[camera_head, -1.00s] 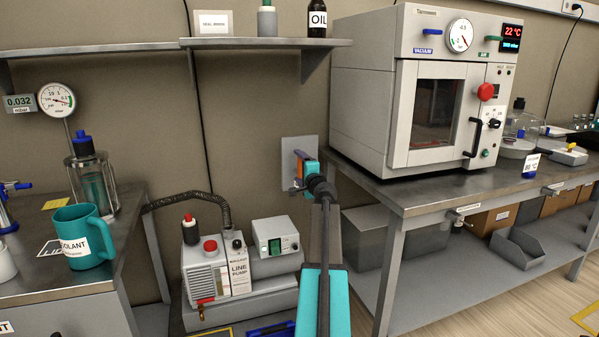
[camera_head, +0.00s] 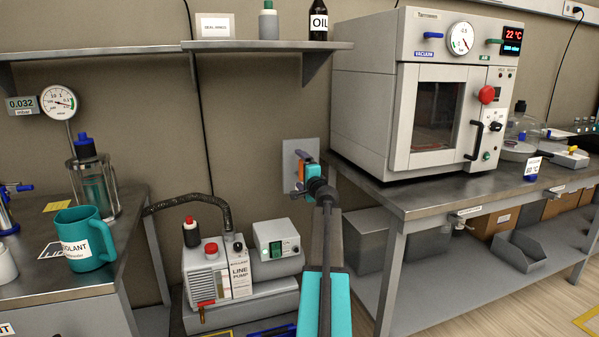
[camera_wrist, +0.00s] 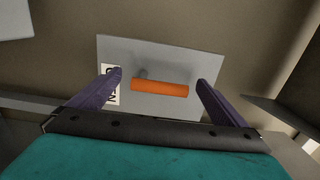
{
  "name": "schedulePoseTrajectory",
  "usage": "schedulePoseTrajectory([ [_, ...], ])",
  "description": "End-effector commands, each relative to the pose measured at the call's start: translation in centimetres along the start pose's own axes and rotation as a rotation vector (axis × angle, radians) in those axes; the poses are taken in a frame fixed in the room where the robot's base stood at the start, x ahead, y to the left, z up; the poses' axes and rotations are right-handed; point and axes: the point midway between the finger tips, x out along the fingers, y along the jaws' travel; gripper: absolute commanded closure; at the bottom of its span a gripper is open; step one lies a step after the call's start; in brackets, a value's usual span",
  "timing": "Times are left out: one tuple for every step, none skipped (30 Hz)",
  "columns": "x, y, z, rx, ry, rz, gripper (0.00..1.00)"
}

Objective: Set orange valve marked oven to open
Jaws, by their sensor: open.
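The orange valve handle (camera_wrist: 160,88) shows in the wrist view as a short, nearly level bar on a grey wall plate (camera_wrist: 190,65). A white label with dark letters (camera_wrist: 112,88) is on the plate to its left, partly hidden by a finger. My gripper (camera_wrist: 162,80) is open, with one purple finger on each side of the handle; I see no contact. In the head view my gripper (camera_head: 300,172) is in front of the wall plate (camera_head: 287,150), and the orange handle is mostly hidden behind my wrist.
The vacuum oven (camera_head: 430,90) stands on the right bench (camera_head: 400,195), close to my arm. A line pump (camera_head: 215,270) is low on the left. A wall shelf (camera_head: 265,46) hangs above the plate. A teal mug (camera_head: 85,240) stands on the left bench.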

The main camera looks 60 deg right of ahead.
Motion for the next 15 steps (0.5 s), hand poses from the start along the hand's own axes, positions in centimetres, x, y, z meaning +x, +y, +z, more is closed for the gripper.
schedulePoseTrajectory([
  [-0.4, 0.0, 0.0, 0.000, 0.000, 0.000, 0.03],
  [-0.6, 0.0, 0.0, 0.000, 0.000, 0.000, 0.03],
  [-0.9, 0.0, 0.0, 0.000, 0.001, 0.000, 0.03],
  [-1.1, 0.0, 0.0, 0.000, 0.001, 0.000, 0.03],
  [-1.4, 0.0, 0.0, 0.000, 0.001, 0.000, 0.03],
  [-1.8, 0.0, 0.0, 0.000, 0.001, 0.000, 0.03],
  [-2.0, -0.1, 0.0, 0.000, 0.001, 0.000, 0.03],
  [-2.4, -0.1, 0.0, 0.000, 0.002, 0.000, 0.03],
  [-2.7, -0.1, 0.0, -0.001, 0.002, 0.000, 0.03],
  [-3.0, 0.0, 0.0, -0.001, 0.002, 0.000, 0.03],
  [-3.4, 0.0, 0.0, -0.001, 0.002, 0.000, 0.03],
  [-3.8, 0.0, 0.0, -0.001, 0.001, 0.000, 0.03],
  [-4.0, 0.0, 0.1, -0.001, 0.001, 0.000, 0.03],
  [-4.3, 0.0, 0.1, -0.001, 0.001, 0.001, 0.03],
  [-4.7, 0.0, 0.1, -0.001, 0.000, 0.001, 0.03],
])
